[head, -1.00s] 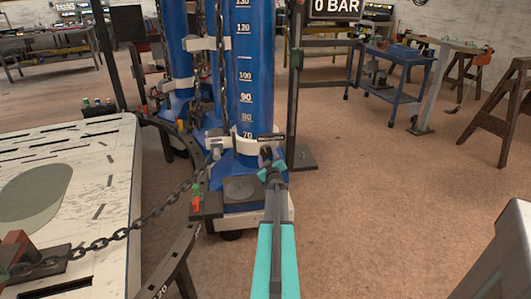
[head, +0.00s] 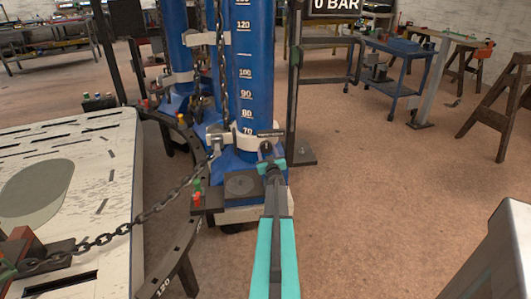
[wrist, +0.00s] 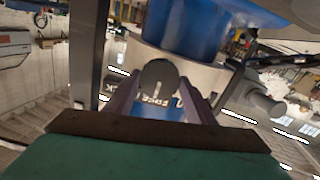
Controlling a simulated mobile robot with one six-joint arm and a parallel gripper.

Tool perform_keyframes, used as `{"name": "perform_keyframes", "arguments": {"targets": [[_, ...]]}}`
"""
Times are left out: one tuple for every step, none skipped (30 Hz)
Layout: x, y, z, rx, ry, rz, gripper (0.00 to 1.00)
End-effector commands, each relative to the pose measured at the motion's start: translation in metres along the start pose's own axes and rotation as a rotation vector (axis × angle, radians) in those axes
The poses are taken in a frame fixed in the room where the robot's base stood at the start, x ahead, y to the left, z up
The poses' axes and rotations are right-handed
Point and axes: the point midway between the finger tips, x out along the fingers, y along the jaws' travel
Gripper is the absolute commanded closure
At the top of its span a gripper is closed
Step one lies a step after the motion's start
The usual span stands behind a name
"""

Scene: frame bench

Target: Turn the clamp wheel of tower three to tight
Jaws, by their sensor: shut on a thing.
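The nearest blue tower (head: 253,60) stands upright with a printed scale and a white clamp band (head: 243,144) low around it. My gripper (head: 265,151) is at the band's front right. In the wrist view, my two fingers (wrist: 160,98) are shut on the dark, rounded clamp wheel (wrist: 157,76), one on each side. A pale line marks the wheel's face. Behind it is a dark plate with white lettering, partly hidden, of which "FREE" seems readable. I see no number naming this tower.
A chain (head: 160,206) runs from the band to a block on the slotted white table (head: 105,160) at left. A curved dark rail (head: 182,258) lies between table and tower base. Floor at right is open.

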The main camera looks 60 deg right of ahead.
Motion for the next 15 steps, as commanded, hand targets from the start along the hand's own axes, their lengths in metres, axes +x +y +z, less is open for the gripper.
{"name": "perform_keyframes", "arguments": {"targets": [[0.0011, -0.0039, 0.0004, -0.003, 0.001, -0.005, 0.73], [0.0011, -0.0039, 0.0004, -0.003, 0.001, -0.005, 0.73], [0.0011, -0.004, 0.0004, -0.003, 0.001, -0.005, 0.47], [0.0011, -0.0038, 0.0004, -0.003, 0.001, -0.005, 0.42], [0.001, -0.0036, 0.0004, -0.003, 0.0, -0.005, 0.37], [0.0009, -0.0032, 0.0004, -0.003, 0.0, -0.004, 0.32], [0.0008, -0.003, 0.0004, -0.003, 0.0, -0.004, 0.32], [0.0007, -0.0027, 0.0004, -0.003, 0.0, -0.004, 0.32], [0.0006, -0.0024, 0.0003, -0.003, 0.0, -0.003, 0.32], [0.0006, -0.0023, 0.0003, -0.003, 0.0, -0.003, 0.32], [0.0005, -0.0021, 0.0002, -0.003, 0.0, -0.003, 0.32], [0.0005, -0.0019, 0.0002, -0.003, 0.0, -0.003, 0.32], [0.0004, -0.0018, 0.0002, -0.003, 0.0, -0.002, 0.32], [0.0003, -0.0017, 0.0001, -0.003, 0.0, -0.002, 0.32], [0.0001, -0.0015, 0.0002, -0.003, 0.0, -0.002, 0.32]]}}
